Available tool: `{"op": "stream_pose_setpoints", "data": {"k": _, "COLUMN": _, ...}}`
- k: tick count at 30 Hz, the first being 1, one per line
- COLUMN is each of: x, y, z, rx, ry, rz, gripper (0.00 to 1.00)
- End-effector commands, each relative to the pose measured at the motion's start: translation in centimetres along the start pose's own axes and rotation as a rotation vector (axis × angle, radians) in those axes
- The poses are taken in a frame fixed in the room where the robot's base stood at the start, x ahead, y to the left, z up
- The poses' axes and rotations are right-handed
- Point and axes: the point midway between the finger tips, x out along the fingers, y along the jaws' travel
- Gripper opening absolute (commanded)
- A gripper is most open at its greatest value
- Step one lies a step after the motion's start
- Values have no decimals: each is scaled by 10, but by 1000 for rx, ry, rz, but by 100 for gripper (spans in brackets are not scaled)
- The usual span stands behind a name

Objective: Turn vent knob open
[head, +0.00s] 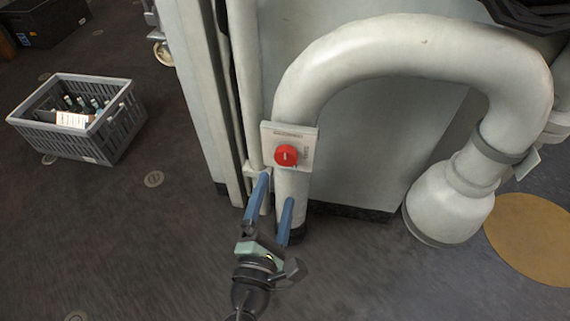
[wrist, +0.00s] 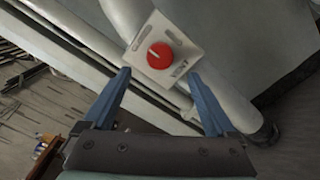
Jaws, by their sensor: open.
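The vent knob (head: 286,156) is a red round dial with a pale pointer line, set on a light square plate (head: 305,137) on a thick pale pipe. In the wrist view the red knob (wrist: 160,56) sits ahead of the fingers, near the top middle, on its tilted plate (wrist: 190,40). My gripper (head: 274,188) has two blue fingers, spread apart and empty, just below the plate in the head view. In the wrist view my gripper (wrist: 158,78) also shows open, its fingertips short of the knob and apart from it.
The pale pipe (head: 400,45) arches right to a wide nozzle (head: 447,205) near the floor. A thin vertical pipe (head: 243,80) and a grey cabinet panel stand left of the knob. A grey crate (head: 120,125) with bottles sits on open floor at left.

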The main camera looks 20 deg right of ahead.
Motion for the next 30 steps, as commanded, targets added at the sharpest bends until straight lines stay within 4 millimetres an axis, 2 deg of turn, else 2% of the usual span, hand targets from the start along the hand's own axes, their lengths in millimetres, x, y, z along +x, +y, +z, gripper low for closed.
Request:
{"op": "stream_pose_setpoints", "data": {"k": 1, "x": 13, "y": -1, "z": 0, "rx": 3, "ry": -5, "rz": 1, "gripper": 91}}
{"op": "stream_pose_setpoints", "data": {"k": 6, "x": 48, "y": -1, "z": 0, "rx": 4, "ry": -4, "rz": -1, "gripper": 91}}
{"op": "stream_pose_setpoints", "data": {"k": 12, "x": 75, "y": -1, "z": 0, "rx": 4, "ry": -2, "rz": -1, "gripper": 91}}
{"op": "stream_pose_setpoints", "data": {"k": 18, "x": 85, "y": 0, "z": 0, "rx": 3, "ry": 0, "rz": -1, "gripper": 91}}
{"op": "stream_pose_setpoints", "data": {"k": 26, "x": 86, "y": 0, "z": 0, "rx": 2, "ry": 0, "rz": -1, "gripper": 91}}
{"op": "stream_pose_setpoints", "data": {"k": 30, "x": 86, "y": 0, "z": 0, "rx": 2, "ry": 0, "rz": 0, "gripper": 66}}
